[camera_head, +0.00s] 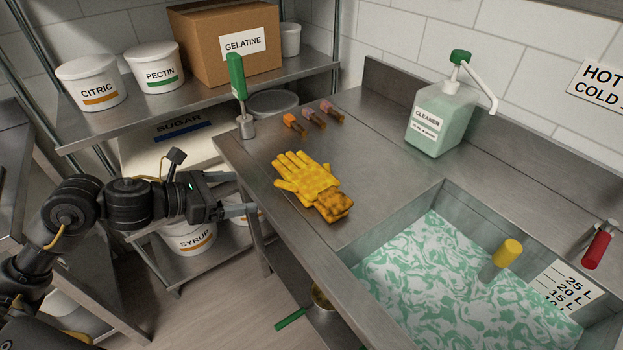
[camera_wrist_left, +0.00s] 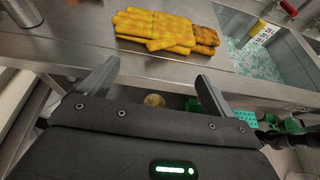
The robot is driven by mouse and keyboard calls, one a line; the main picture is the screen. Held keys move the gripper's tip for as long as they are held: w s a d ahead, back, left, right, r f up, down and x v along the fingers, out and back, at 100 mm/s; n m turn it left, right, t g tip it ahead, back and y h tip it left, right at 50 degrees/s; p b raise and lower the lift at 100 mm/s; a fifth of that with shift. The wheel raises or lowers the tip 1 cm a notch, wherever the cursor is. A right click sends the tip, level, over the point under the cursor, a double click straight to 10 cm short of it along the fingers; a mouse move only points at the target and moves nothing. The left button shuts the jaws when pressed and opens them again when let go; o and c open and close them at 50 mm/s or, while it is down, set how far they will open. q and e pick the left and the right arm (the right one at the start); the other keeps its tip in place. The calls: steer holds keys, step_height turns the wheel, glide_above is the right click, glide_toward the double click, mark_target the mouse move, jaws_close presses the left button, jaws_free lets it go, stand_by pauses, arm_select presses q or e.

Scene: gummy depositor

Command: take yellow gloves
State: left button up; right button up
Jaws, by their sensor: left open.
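The yellow gloves (camera_head: 308,180) lie flat on the steel counter near its left front edge, fingers toward the upper left, with darker orange cuffs at the lower right. They also show in the left wrist view (camera_wrist_left: 160,28), beyond my fingertips. My left gripper (camera_head: 245,200) is just left of the counter edge, apart from the gloves, pointing toward them. In the left wrist view its two fingers (camera_wrist_left: 155,82) are spread with nothing between them. My right gripper is not clearly seen in either view.
A sink (camera_head: 400,222) with green-white foamy liquid is right of the gloves. A cleaner bottle (camera_head: 440,120), a green-handled tool (camera_head: 238,85) and several small brushes (camera_head: 313,118) stand or lie behind. A shelf (camera_head: 115,125) holds tubs and a gelatine box (camera_head: 220,45).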

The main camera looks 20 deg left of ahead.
mark_target(279, 188)
arm_select(q)
steer(key=x, duration=1)
steer(key=shift+f, duration=0.25)
steer(key=shift+w+d+f, duration=0.1)
steer(key=shift+w+d, duration=0.05)
steer(key=shift+d, duration=0.05)
arm_select(e)
steer(key=shift+w+a+r, duration=0.1)
steer(key=shift+w+r, duration=0.1)
steer(key=shift+r, duration=0.05)
arm_select(q)
steer(key=shift+c, duration=0.4)
